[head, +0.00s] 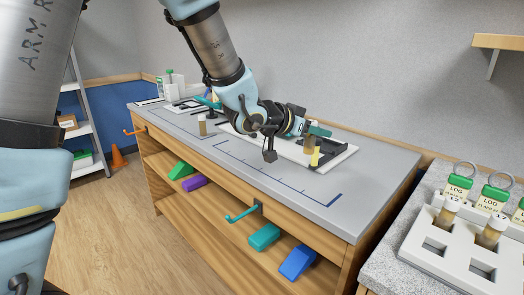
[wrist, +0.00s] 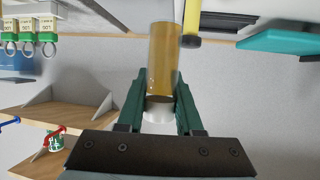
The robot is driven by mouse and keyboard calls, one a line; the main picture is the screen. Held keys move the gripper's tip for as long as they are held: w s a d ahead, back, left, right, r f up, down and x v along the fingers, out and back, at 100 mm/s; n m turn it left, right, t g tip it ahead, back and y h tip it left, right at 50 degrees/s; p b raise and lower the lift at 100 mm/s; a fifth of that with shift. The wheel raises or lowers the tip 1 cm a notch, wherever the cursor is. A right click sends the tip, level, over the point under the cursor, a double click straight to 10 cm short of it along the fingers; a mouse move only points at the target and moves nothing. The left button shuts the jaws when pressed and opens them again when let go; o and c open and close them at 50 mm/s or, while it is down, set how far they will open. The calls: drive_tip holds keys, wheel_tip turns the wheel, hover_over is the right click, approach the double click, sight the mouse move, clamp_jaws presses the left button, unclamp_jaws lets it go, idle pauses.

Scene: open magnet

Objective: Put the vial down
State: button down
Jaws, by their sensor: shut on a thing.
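My gripper (head: 312,130) is over the far right part of the grey bench (head: 300,190). Its green fingers (wrist: 160,104) are shut on an amber vial with a white cap, which fills the middle of the wrist view (wrist: 165,55). The same vial (head: 309,143) shows small and partly hidden below the fingers in the head view. I cannot tell whether its base touches the surface under it.
A yellow piece (head: 316,157) stands close beside the held vial, by a pale board with black parts (head: 338,152). Another vial (head: 202,125) stands on the bench's left. A white rack (head: 450,250) at right holds vials. The bench's front middle is clear.

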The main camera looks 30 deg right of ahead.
wheel_tip(320, 180, down, 10)
drive_tip(key=shift+p, duration=0.6)
drive_tip(key=shift+f, duration=0.25)
drive_tip(key=c, duration=0.6)
unclamp_jaws()
drive_tip(key=shift+r, duration=0.1)
drive_tip(key=shift+o, duration=0.2)
